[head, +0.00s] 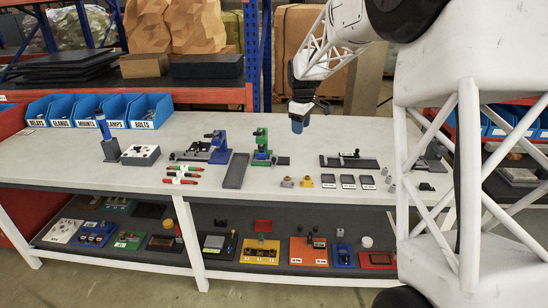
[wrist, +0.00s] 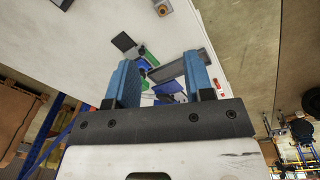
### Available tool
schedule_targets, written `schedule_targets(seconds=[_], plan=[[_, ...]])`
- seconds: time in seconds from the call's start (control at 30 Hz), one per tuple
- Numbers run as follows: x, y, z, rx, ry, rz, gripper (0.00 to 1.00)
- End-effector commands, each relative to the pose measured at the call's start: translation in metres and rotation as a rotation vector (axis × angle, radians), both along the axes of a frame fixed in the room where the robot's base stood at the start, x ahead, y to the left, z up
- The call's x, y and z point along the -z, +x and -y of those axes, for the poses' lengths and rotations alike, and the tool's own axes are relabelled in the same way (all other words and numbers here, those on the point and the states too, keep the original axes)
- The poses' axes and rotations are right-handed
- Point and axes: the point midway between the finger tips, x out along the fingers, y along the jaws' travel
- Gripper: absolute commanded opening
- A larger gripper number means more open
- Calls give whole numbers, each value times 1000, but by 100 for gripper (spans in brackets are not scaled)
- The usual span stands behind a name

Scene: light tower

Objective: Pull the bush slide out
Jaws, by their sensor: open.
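My gripper (head: 298,118) hangs above the back of the bench, open and empty, with nothing between its blue fingers (wrist: 158,58). No part is clearly marked as the bush slide, so I cannot tell which it is. Fixtures on the bench include a blue and grey vise-like one (head: 218,150), a green upright one (head: 262,148) and a low black one with a rail-like block (head: 350,161). My gripper is apart from all of them. In the wrist view the green fixture (wrist: 144,53) shows between the fingers.
A long dark tray (head: 235,171) lies between the blue and green fixtures. Blue bins (head: 95,112) line the back left. The front edge of the bench top (head: 110,178) is mostly clear.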

Motion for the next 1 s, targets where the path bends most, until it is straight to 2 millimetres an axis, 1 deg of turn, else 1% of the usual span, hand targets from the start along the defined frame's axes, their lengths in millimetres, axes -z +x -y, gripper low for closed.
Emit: schedule_targets(seconds=[0.03,0.1,0.37,0.6,0.8,0.9,1.0], plan=[[9,11,-6,-21,-2,-6,48],[19,24,-14,-54,-4,-10,48],[57,72,-42,-174,-11,-26,48],[97,112,-69,-284,-17,-42,48],[129,139,-89,-366,-20,-51,48],[140,147,-95,-394,-22,-56,48],[147,153,-100,-413,-21,-57,48]])
